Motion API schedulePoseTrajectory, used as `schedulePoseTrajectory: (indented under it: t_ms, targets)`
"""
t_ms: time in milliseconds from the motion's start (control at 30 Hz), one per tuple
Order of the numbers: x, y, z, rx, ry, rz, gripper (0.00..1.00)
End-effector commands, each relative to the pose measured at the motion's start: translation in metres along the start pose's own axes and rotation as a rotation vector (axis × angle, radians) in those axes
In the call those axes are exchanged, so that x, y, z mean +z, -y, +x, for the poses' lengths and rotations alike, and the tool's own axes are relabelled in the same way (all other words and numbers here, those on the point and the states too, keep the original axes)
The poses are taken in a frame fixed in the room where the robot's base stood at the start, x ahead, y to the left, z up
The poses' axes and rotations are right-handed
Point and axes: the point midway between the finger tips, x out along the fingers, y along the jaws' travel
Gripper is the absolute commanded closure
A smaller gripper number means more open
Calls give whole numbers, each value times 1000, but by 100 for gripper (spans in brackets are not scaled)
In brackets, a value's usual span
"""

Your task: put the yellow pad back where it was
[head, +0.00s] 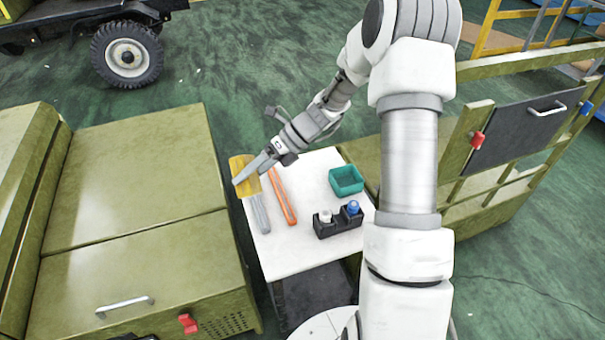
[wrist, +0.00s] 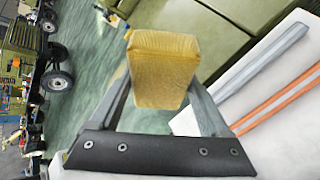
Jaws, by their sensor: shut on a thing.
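The yellow pad (head: 244,180) is a block held in my gripper (head: 254,171), at the far left corner of the white table (head: 300,250). In the wrist view the yellow pad (wrist: 160,70) sits between the two fingers of my gripper (wrist: 160,95), which are shut on it. The pad appears to be above the floor and table edge; its exact height is hard to tell. In the head view, my fingers cover part of the pad.
On the table are a grey bar (head: 258,214), an orange bar (head: 282,196), a teal open box (head: 346,180) and a black holder (head: 338,221) with a white and a blue item. Green cabinets (head: 130,220) stand left, beyond a narrow gap.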

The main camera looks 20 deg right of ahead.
Motion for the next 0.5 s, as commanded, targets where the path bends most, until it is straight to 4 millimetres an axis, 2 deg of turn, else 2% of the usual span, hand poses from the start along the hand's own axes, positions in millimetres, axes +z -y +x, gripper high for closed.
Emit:
schedulePoseTrajectory:
  t_ms: [267, 500]
  targets:
    - [-10, 19, 10, 59, -400, -247, 64]
    - [-23, 50, 8, 92, -809, -605, 64]
